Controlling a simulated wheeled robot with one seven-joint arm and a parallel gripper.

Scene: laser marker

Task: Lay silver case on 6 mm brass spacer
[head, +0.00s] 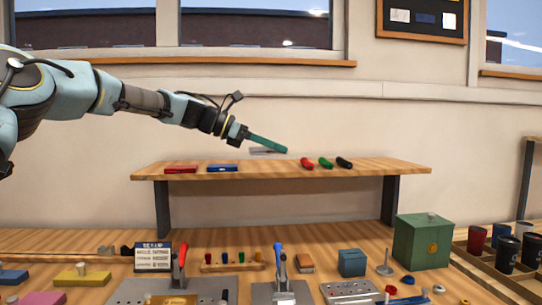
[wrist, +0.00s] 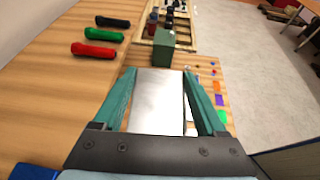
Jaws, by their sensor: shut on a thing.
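My gripper (head: 268,143) is shut on the silver case (head: 266,151), a flat, shiny plate held in the air above the wooden shelf. In the wrist view the silver case (wrist: 157,100) fills the space between the two teal fingers of my gripper (wrist: 162,95). At the bottom of the head view, a gold-coloured plate (head: 173,300) lies on a grey fixture with a red-handled clamp, partly cut off by the frame. A yellow block with a knob (head: 83,276) lies further left. I cannot tell for sure which of these is the 6 mm brass spacer.
Below, a clamp with a blue handle (head: 279,265), a setup sign (head: 152,257) and a green box (head: 422,242) stand on the bench.

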